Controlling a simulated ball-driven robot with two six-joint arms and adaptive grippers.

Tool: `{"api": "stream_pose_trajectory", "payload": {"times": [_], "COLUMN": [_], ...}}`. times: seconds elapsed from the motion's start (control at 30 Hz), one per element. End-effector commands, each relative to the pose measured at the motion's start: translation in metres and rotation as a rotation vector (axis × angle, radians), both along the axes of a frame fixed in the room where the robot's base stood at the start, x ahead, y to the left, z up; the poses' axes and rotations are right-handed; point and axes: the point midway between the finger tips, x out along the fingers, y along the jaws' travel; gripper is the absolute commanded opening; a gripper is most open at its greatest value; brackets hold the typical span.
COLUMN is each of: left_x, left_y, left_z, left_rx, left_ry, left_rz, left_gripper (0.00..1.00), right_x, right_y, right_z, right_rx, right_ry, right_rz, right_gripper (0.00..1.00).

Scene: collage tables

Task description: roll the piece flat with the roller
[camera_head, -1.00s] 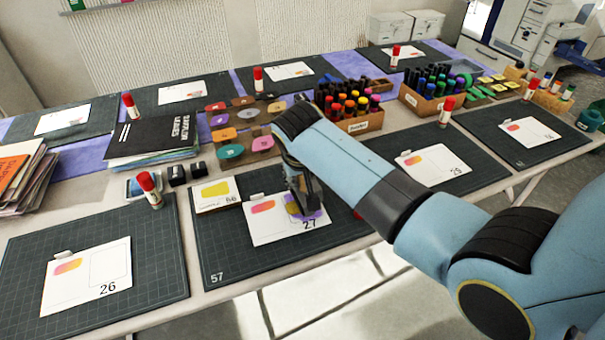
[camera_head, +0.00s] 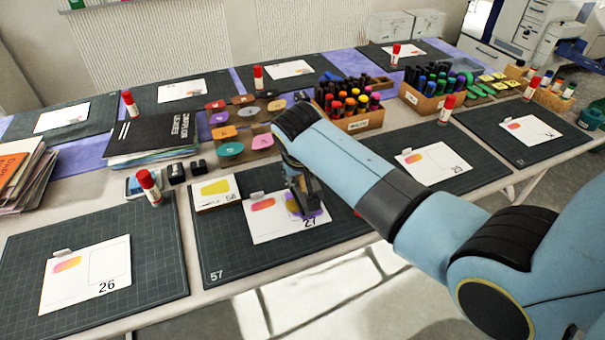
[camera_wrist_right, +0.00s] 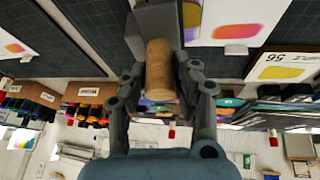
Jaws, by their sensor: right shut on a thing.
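My right gripper (camera_head: 304,202) is over the white card 27 (camera_head: 262,230) on the near middle mat. In the right wrist view, it is shut on the roller (camera_wrist_right: 160,72), of which a light wooden cylinder shows between the fingers. A purple and yellow piece (camera_head: 319,213) lies on the right part of the card, partly hidden by the gripper. The piece's yellow part shows at the top of the wrist view (camera_wrist_right: 191,14). Whether the roller touches the piece is hidden. My left gripper is not in view.
A card with a yellow shape (camera_head: 215,190) lies left of card 27. A glue stick (camera_head: 149,188) stands at the left mat's edge. Behind are a tray of coloured shapes (camera_head: 262,142) and a marker box (camera_head: 362,122). The mat's left front part is clear.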

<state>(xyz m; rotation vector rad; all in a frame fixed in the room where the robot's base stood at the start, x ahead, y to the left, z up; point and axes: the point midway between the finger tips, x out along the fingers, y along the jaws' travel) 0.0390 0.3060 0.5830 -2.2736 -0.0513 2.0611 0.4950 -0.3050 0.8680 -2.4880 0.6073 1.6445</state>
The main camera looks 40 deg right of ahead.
Motion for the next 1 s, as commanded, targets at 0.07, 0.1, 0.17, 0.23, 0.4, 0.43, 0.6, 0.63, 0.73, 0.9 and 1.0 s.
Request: {"api": "stream_pose_trajectory", "payload": {"times": [0.07, 0.1, 0.17, 0.23, 0.4, 0.43, 0.6, 0.63, 0.73, 0.9, 1.0], "left_x": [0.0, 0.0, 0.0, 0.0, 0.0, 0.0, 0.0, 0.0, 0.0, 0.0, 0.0], "left_y": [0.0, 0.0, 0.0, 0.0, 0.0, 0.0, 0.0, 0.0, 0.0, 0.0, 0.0], "left_z": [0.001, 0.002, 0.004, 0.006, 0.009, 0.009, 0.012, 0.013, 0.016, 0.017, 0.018], "left_rx": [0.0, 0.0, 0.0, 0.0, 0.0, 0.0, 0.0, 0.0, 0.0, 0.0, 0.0], "left_ry": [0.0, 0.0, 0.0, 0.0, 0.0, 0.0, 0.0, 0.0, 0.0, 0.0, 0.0], "left_rz": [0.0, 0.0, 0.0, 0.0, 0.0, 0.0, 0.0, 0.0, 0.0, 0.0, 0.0], "left_gripper": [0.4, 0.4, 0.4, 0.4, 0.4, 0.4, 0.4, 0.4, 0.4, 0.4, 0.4], "right_x": [-0.001, -0.002, -0.002, -0.003, -0.005, -0.005, -0.007, -0.008, -0.01, -0.011, -0.01], "right_y": [-0.002, -0.003, -0.006, -0.01, -0.016, -0.017, -0.023, -0.025, -0.03, -0.034, -0.03], "right_z": [0.0, 0.0, 0.0, 0.0, -0.001, -0.001, -0.001, -0.001, -0.001, -0.002, -0.002], "right_rx": [0.0, -0.001, -0.001, -0.001, 0.0, 0.0, -0.001, 0.0, -0.001, 0.001, 0.002], "right_ry": [0.002, 0.003, 0.004, 0.003, 0.003, 0.003, 0.005, 0.005, 0.005, 0.005, 0.005], "right_rz": [0.0, 0.0, 0.0, 0.0, 0.0, 0.0, 0.0, -0.001, 0.0, 0.0, 0.0], "right_gripper": [0.0, 0.0, 0.0, 0.0, 0.0, 0.0, 0.0, 0.0, 0.0, 0.0, 0.0]}}
